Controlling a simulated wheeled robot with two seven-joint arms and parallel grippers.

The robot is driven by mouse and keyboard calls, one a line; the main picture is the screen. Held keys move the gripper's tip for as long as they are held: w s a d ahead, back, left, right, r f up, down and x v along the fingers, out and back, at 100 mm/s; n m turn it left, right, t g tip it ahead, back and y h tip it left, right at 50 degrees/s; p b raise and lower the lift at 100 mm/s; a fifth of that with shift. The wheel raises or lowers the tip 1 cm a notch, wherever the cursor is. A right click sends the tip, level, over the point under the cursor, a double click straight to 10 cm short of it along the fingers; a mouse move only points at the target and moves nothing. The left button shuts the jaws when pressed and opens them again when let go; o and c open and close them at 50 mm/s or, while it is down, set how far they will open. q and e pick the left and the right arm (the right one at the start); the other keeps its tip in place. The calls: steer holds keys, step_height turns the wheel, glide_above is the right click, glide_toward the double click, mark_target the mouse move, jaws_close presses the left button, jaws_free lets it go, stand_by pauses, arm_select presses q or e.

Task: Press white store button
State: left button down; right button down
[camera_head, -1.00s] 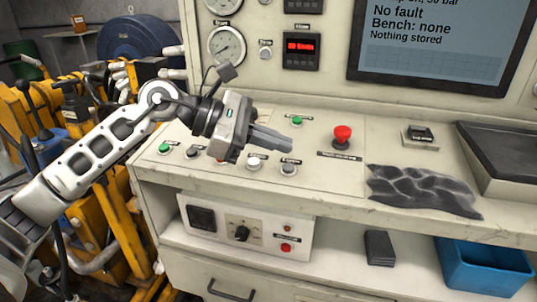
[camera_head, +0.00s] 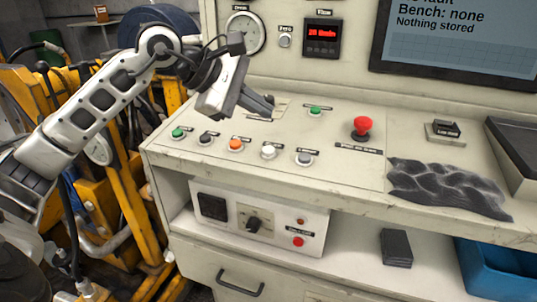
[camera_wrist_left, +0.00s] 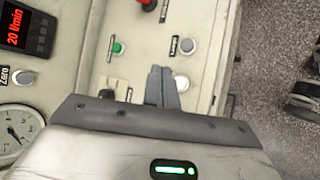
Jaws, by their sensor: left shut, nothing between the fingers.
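The white button (camera_head: 268,151) sits in the front row of the sloped control panel, between an orange button (camera_head: 235,145) and a grey button (camera_head: 304,158). In the wrist view the white button (camera_wrist_left: 182,83) shows just right of my fingertips. My left gripper (camera_head: 268,104) is shut and empty, above the panel and behind the front row in the head view. In the wrist view its shut fingers (camera_wrist_left: 160,72) are beside the white button and appear apart from it. My right gripper is not in view.
A green button (camera_head: 315,110) and a red mushroom button (camera_head: 362,127) stand on the panel. Another green button (camera_head: 178,133) is at the row's left end. The screen (camera_head: 460,40) reads "Nothing stored". A dark crumpled cloth (camera_head: 447,188) lies at right.

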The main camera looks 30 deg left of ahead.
arm_select(q)
steer(key=b, duration=0.2)
glide_above(269, 151)
steer(key=s+a, duration=0.1)
steer(key=f, duration=0.4)
steer(key=shift+s+f, duration=0.15)
steer(key=shift+s, duration=0.05)
steer(key=shift+w+f+b, duration=0.15)
steer(key=shift+f+b, duration=0.5)
steer(key=shift+b, duration=0.05)
steer(key=shift+f, duration=0.25)
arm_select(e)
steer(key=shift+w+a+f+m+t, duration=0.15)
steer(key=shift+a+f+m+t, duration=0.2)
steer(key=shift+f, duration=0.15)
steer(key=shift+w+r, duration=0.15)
arm_select(q)
steer(key=shift+w+a+f+b, duration=0.1)
steer(key=shift+f+b, duration=0.3)
steer(key=shift+b, duration=0.2)
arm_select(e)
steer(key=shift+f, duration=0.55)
